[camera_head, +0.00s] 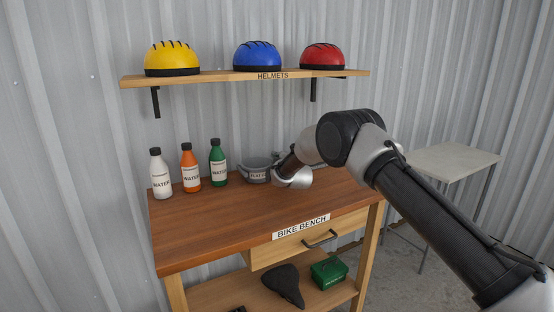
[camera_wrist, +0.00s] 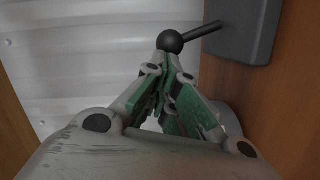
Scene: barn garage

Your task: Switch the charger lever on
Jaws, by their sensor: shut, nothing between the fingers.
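In the wrist view, the charger lever (camera_wrist: 203,30) is a dark rod with a round ball knob (camera_wrist: 170,41) at its left end. It sticks out to the left and slightly down from a dark grey charger box (camera_wrist: 248,25) at the upper right. My gripper (camera_wrist: 172,70) is shut and empty, its fingertips just below the ball knob in the picture. I cannot tell whether they touch the knob. In the head view, the end of my arm is over the back right of the bench, and my fingers, the lever and the box cannot be made out.
The wooden bike bench (camera_head: 215,225) carries white (camera_head: 160,177), orange (camera_head: 190,170) and green (camera_head: 218,165) bottles and a grey labelled bowl (camera_head: 256,173). A helmet shelf (camera_head: 220,77) hangs above. A pale table (camera_head: 450,160) stands right. Wooden panels flank my gripper in the wrist view.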

